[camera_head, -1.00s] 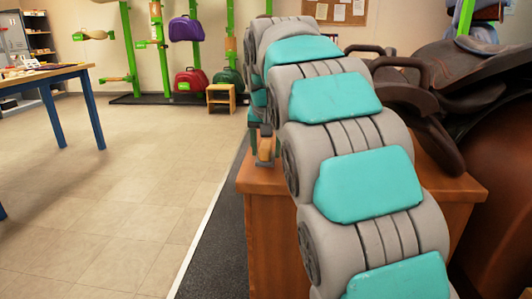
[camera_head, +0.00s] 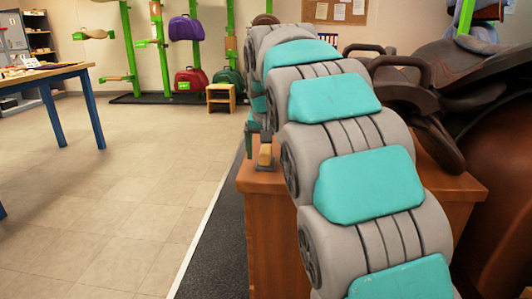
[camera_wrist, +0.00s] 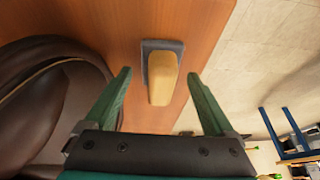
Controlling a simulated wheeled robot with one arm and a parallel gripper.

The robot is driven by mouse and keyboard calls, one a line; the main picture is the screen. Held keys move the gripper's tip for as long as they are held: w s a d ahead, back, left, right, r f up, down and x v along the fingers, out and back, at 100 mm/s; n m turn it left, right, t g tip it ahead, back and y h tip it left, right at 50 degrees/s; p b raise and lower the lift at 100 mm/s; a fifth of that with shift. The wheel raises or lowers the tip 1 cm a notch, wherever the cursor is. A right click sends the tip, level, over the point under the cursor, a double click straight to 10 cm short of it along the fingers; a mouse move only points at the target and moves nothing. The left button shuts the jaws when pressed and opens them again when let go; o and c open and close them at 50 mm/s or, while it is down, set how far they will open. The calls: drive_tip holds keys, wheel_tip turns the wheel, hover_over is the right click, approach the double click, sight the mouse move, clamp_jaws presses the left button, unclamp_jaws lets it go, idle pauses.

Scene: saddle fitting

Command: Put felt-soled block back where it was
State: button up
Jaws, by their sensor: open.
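The felt-soled block (camera_wrist: 164,80) is a tan wooden piece with a dark grey felt layer, resting on the reddish wooden top (camera_wrist: 150,25) near its edge. In the head view the block (camera_head: 265,155) stands at the left edge of the wooden cabinet (camera_head: 275,225), partly hidden. My gripper (camera_wrist: 160,78) is open, with one green finger on each side of the block and a gap visible on both sides. In the head view my grey and turquoise arm hides most of the gripper; only dark finger parts show by the block.
A brown saddle (camera_head: 430,110) lies close on the right, and dark leather (camera_wrist: 50,100) fills the left of the wrist view. A blue-legged table (camera_head: 45,76) stands at the left. A small wooden stool (camera_head: 221,97) and bags are at the back. Floor is clear left of the cabinet.

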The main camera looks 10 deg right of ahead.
drive_tip(key=v, duration=1.2)
drive_tip(key=shift+w+r, duration=0.1)
drive_tip(key=shift+r, duration=0.05)
drive_tip(key=s+f+n+g, duration=0.2)
drive_tip(key=s+f+g, duration=0.1)
drive_tip(key=s+f, duration=1.2)
drive_tip(key=s+f+n+g, duration=0.1)
drive_tip(key=s+f+g, duration=0.2)
drive_tip(key=s+f, duration=1.3)
drive_tip(key=s, duration=0.7)
drive_tip(key=shift+s+d+f+n+y, duration=0.25)
drive_tip(key=shift+s+d+n+y, duration=0.1)
drive_tip(key=shift+s+n+y, duration=0.05)
drive_tip(key=shift+c, duration=0.4)
